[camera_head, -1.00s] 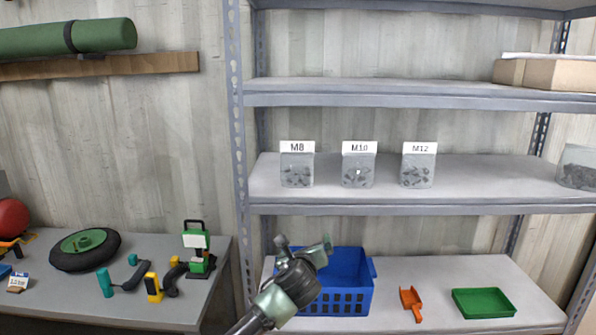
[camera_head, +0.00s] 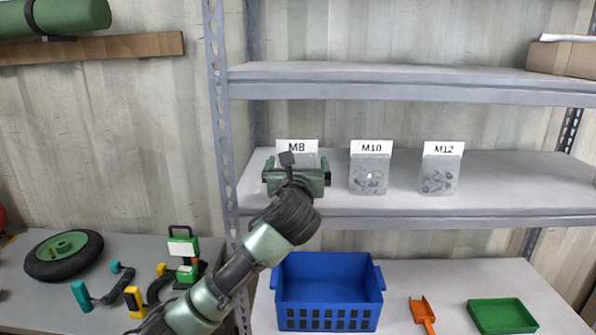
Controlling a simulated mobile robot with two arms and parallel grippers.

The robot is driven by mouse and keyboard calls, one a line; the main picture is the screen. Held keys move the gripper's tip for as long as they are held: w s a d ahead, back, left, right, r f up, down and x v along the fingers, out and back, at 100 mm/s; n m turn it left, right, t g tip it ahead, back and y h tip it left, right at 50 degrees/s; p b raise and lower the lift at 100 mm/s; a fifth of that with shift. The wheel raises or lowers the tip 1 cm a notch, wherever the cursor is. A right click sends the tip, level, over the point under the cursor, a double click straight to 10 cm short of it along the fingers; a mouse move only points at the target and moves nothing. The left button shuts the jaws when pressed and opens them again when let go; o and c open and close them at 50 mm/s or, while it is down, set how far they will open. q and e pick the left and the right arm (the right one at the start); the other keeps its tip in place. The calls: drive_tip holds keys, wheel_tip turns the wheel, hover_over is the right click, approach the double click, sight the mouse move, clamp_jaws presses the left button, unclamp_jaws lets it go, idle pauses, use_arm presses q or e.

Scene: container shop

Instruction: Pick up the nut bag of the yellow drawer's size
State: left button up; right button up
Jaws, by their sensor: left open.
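Three clear nut bags with white header labels stand in a row on the middle shelf (camera_head: 500,190). The M8 bag (camera_head: 297,147) is at the left, the M10 bag (camera_head: 370,172) in the middle and the M12 bag (camera_head: 440,175) at the right. My left gripper (camera_head: 297,168) is raised in front of the M8 bag and hides most of it below the label. The gripper is open; I cannot tell whether its fingers touch the bag. My right gripper is not in view. No yellow drawer shows.
A blue crate (camera_head: 328,290), an orange scoop (camera_head: 423,313) and a green tray (camera_head: 502,316) are on the lower shelf. A shelf post (camera_head: 220,130) stands just left of my arm. A bench with a wheel (camera_head: 62,253) and tools is at the left.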

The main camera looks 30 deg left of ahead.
sight(296, 153)
use_arm(q)
drive_tip(key=shift+w+a+r, duration=0.2)
drive_tip(key=shift+w+a, duration=0.05)
drive_tip(key=shift+w, duration=0.05)
drive_tip(key=shift+w+a+r+p, duration=0.25)
drive_tip(key=shift+w+a+p, duration=0.15)
drive_tip(key=shift+w+p, duration=0.2)
drive_tip(key=x, duration=0.1)
drive_tip(key=p+x, duration=0.1)
drive_tip(key=x, duration=0.1)
drive_tip(key=shift+w+a+r+p, duration=0.25)
drive_tip(key=shift+w+a+p, duration=0.05)
drive_tip(key=shift+p, duration=0.05)
drive_tip(key=shift+w+a+f, duration=0.1)
drive_tip(key=shift+w+a, duration=0.15)
drive_tip(key=shift+w, duration=0.2)
drive_tip(key=c, duration=1.8)
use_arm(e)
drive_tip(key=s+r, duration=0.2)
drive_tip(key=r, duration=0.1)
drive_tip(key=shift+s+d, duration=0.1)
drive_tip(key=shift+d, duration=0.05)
